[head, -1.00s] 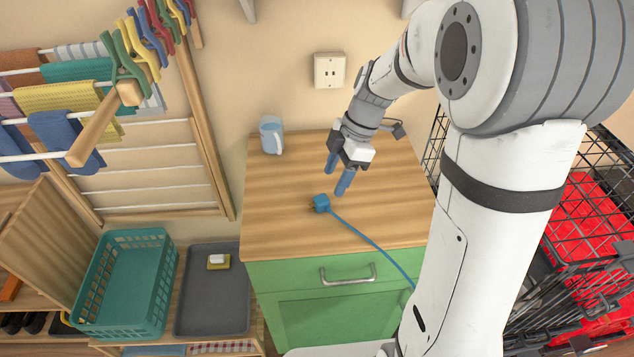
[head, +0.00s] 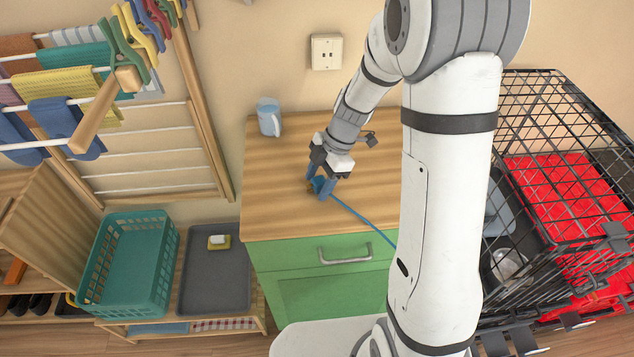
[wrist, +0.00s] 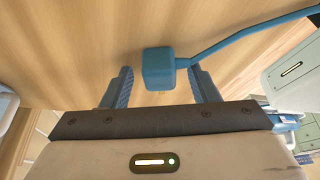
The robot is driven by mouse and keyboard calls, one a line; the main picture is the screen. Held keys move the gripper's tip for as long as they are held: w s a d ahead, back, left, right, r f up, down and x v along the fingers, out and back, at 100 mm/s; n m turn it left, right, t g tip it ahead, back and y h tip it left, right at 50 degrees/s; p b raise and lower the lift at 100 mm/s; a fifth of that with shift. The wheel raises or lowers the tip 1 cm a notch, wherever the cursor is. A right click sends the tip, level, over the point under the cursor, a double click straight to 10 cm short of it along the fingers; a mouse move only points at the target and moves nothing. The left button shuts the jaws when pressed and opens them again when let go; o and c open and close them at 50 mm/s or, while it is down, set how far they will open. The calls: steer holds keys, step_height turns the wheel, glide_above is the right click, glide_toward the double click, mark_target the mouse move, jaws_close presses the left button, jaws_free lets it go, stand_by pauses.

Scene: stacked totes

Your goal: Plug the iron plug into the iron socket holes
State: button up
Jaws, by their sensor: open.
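The blue iron plug (wrist: 158,69) lies on the wooden counter top, with its blue cord (head: 365,222) running right and over the front edge. My gripper (head: 321,186) is low over the counter at the plug. In the wrist view my gripper (wrist: 160,88) is open, with one blue finger on each side of the plug and a gap on both sides. The plug's prongs are hard to make out. The iron socket (head: 326,52) is a cream wall plate with two dark holes, above the back of the counter.
A black wire crate (head: 560,120) with red inside is at the right. A drying rack, a teal basket (head: 128,262) and a grey tray (head: 214,282) are at the left. The counter's left part is clear.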

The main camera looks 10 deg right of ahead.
steer(key=c, duration=1.1)
steer(key=shift+o, duration=0.2)
